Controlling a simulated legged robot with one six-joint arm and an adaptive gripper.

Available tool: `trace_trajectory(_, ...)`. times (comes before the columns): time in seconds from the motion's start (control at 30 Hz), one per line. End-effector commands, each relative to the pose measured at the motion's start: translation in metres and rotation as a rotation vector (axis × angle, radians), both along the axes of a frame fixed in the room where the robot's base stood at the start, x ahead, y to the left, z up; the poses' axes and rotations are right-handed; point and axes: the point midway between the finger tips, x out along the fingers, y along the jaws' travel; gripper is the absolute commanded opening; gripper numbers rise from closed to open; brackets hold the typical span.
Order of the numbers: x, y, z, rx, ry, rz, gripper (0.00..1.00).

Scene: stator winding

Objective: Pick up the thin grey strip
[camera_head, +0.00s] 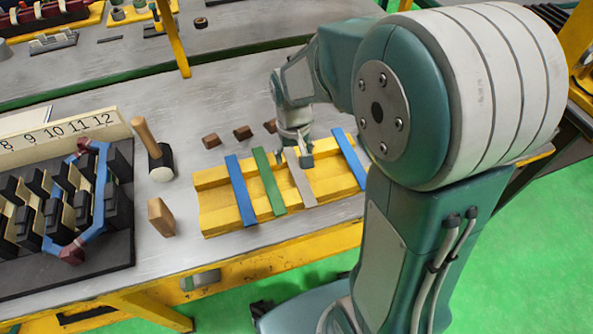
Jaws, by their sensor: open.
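The thin grey strip (300,180) lies across the yellow stepped holder (217,208), between a green strip (268,181) on its left and a blue strip (350,158) on its right. My gripper (306,160) is open, at the far end of the grey strip. It hides part of that end and the holder behind it. Whether the fingers touch the strip cannot be told from this view.
Another blue strip (241,191) lies left of the green one. Small brown blocks (243,132) sit behind the holder. A mallet (152,150), a wooden block (161,217) and the black stator fixture (119,235) stand to the left. Bare grey tabletop (215,105) lies behind.

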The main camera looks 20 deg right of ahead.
Motion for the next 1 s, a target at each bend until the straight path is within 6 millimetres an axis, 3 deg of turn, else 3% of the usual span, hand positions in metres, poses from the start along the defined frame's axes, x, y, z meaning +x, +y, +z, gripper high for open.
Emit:
trace_trajectory(0.2,-0.006,-0.007,-0.034,0.005,0.005,-0.002,0.83)
trace_trajectory(0.5,-0.006,-0.005,-0.041,0.003,0.001,-0.002,0.83)
trace_trajectory(0.53,-0.006,-0.005,-0.041,0.003,0.001,-0.002,0.78)
trace_trajectory(0.7,-0.006,-0.004,-0.041,0.002,0.001,-0.002,0.06)
trace_trajectory(0.73,-0.006,-0.004,-0.041,0.002,0.001,-0.002,0.02)
trace_trajectory(1.0,-0.007,-0.005,-0.042,0.004,0.005,-0.002,0.01)
